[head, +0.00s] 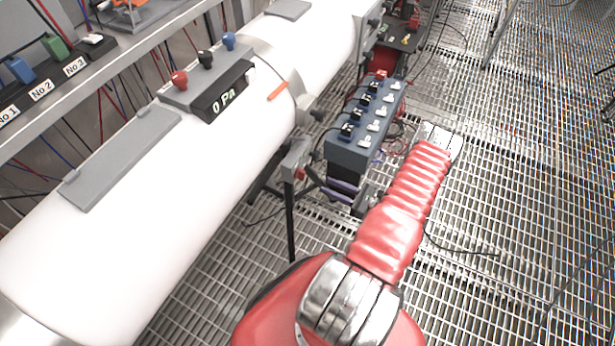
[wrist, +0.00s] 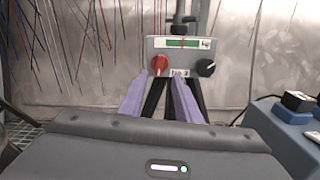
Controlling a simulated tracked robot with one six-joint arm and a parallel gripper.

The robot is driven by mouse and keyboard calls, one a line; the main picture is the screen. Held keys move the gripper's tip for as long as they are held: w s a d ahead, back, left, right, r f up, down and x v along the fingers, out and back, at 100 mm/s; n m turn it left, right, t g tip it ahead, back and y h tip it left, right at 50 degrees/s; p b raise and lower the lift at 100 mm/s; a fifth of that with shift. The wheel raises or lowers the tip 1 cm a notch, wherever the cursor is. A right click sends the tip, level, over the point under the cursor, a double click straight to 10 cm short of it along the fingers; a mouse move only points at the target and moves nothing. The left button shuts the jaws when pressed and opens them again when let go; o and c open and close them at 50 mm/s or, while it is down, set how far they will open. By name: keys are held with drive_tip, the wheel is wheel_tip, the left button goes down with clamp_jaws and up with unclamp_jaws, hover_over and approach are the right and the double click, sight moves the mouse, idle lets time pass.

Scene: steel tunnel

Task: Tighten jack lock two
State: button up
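A small grey jack box (wrist: 216,57) faces me in the wrist view, with a label reading No 2 (wrist: 180,72), a green display (wrist: 183,43), a red knob (wrist: 159,64) on the left and a black knob (wrist: 206,68) on the right. In the head view the box (head: 296,157) stands beside the white pipe, its red knob (head: 300,174) facing my gripper (head: 328,184). My gripper (wrist: 160,78) has two purple fingers, spread apart with nothing seen between them. Their tips point at the red knob's area, close in front of the box; I see no clear contact.
A blue-grey switch box (head: 365,125) stands just behind my gripper; its corner (wrist: 285,125) shows at the right in the wrist view. The white pipe (head: 190,190) with a 0 Pa gauge (head: 222,100) runs along the left. Grated floor (head: 510,190) is open at the right.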

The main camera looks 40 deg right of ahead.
sight(302, 175)
drive_tip(key=x, duration=1)
drive_tip(key=shift+c, duration=0.3)
clamp_jaws()
